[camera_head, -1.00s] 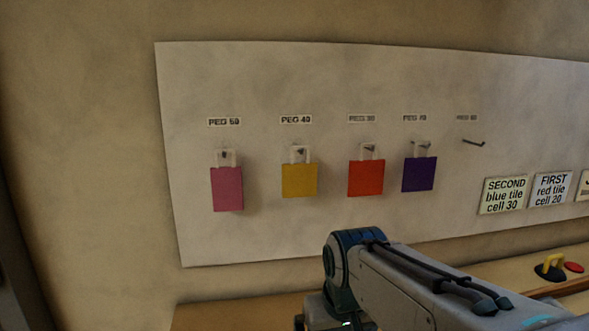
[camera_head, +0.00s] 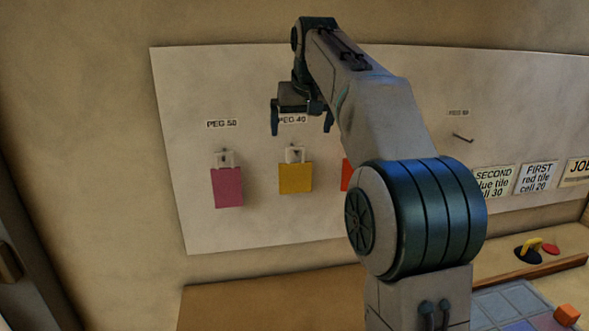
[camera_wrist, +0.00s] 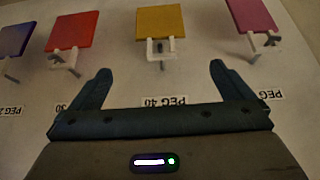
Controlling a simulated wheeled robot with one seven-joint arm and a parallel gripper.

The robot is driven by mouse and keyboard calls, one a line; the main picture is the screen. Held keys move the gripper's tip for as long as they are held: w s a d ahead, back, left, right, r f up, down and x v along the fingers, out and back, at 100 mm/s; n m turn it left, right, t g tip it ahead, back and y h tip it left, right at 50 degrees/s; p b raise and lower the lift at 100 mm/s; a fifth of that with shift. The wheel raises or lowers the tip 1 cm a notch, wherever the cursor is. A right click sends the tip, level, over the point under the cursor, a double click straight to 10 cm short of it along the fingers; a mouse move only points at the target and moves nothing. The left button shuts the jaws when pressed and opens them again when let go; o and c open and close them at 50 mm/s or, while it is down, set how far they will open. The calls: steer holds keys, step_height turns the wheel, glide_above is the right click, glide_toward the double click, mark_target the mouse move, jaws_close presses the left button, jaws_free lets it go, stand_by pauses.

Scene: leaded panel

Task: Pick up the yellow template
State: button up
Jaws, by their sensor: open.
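The yellow template (camera_head: 295,178) hangs by its pale loop on the peg under the PEG 40 label on the white wall board. In the wrist view, which is upside down, the yellow template (camera_wrist: 160,22) is at the top middle, with its loop and peg toward the gripper. My gripper (camera_head: 301,130) is open and empty, in front of the PEG 40 label and above the template in the head view. In the wrist view its two fingers (camera_wrist: 161,72) are spread wide on either side of the template's loop line. The gap in depth is hard to judge.
A pink template (camera_head: 227,187) hangs on the left at PEG 50. A red template (camera_head: 346,175) hangs on the right, mostly behind my arm. A purple one (camera_wrist: 14,39) shows in the wrist view. An empty peg (camera_head: 462,138) and text cards (camera_head: 538,177) are further right.

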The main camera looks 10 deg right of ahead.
mark_target(297, 153)
steer(key=x, duration=0.8)
steer(key=shift+p, duration=0.3)
steer(key=shift+s+p+x, duration=0.2)
steer(key=shift+p+x, duration=0.65)
steer(key=shift+x, duration=2)
steer(key=shift+s, duration=0.1)
steer(key=c, duration=0.9)
